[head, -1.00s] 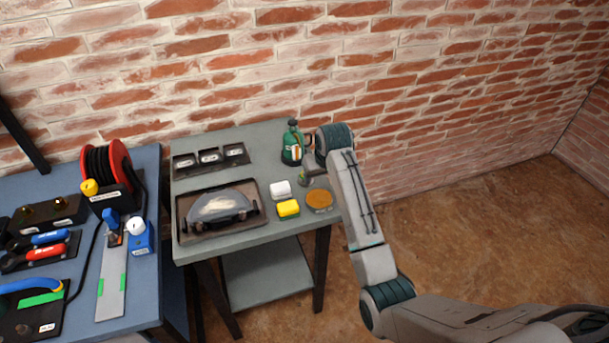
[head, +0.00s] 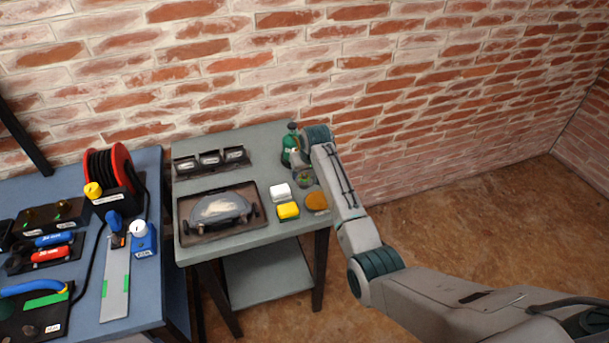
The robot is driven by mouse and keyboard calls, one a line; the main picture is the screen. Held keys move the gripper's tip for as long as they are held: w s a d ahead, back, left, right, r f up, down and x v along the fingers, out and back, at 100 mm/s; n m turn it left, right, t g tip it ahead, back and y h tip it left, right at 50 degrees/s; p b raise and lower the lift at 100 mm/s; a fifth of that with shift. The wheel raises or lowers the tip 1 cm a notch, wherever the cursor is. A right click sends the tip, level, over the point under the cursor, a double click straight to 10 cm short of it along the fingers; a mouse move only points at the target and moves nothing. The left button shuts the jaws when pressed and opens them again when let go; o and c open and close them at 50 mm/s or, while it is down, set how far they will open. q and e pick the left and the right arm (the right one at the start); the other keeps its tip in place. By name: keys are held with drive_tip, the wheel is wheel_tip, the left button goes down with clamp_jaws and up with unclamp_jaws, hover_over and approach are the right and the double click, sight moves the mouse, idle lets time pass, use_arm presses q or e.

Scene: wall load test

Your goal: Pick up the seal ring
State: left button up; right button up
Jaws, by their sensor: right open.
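I cannot make out a seal ring for certain. Three small dark bins with white labels (head: 210,159) stand at the back left of the grey table (head: 262,144); their insides are too small to read. A round orange-brown disc (head: 316,201) lies near the table's right edge. My right gripper (head: 302,174) is over the table's right part, behind the disc and in front of the green bottle (head: 290,140). It is open; its fingers are small and partly hidden by my arm. A small greenish round shape (head: 305,181) shows just below it. My left gripper is out of view.
A dark tray with a grey domed part (head: 220,208) fills the table's front left. A blue bench (head: 80,220) at left carries a red cable reel (head: 108,172) and tools. A brick wall stands behind.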

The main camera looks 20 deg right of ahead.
drive_tip(key=shift+x, duration=1.1)
drive_tip(key=c, duration=1)
drive_tip(key=shift+c, duration=0.2)
drive_tip(key=shift+r, duration=0.1)
drive_tip(key=shift+r+p, duration=0.7)
drive_tip(key=shift+p, duration=0.15)
wheel_tip(320, 180, up, 3)
drive_tip(key=p, duration=0.3)
drive_tip(key=shift+p, duration=0.3)
drive_tip(key=s+a+p, duration=0.2)
drive_tip(key=s+p, duration=0.1)
drive_tip(key=s+a+p, duration=0.2)
drive_tip(key=s+p, duration=0.1)
drive_tip(key=s+a+p, duration=0.2)
drive_tip(key=s+p, duration=0.1)
drive_tip(key=shift+s+a+r, duration=0.15)
drive_tip(key=shift+s+a, duration=0.15)
drive_tip(key=shift+s+a+r, duration=0.1)
drive_tip(key=shift+s+a, duration=0.5)
drive_tip(key=shift+s, duration=0.3)
drive_tip(key=shift+s+a, duration=0.65)
drive_tip(key=shift+s, duration=0.25)
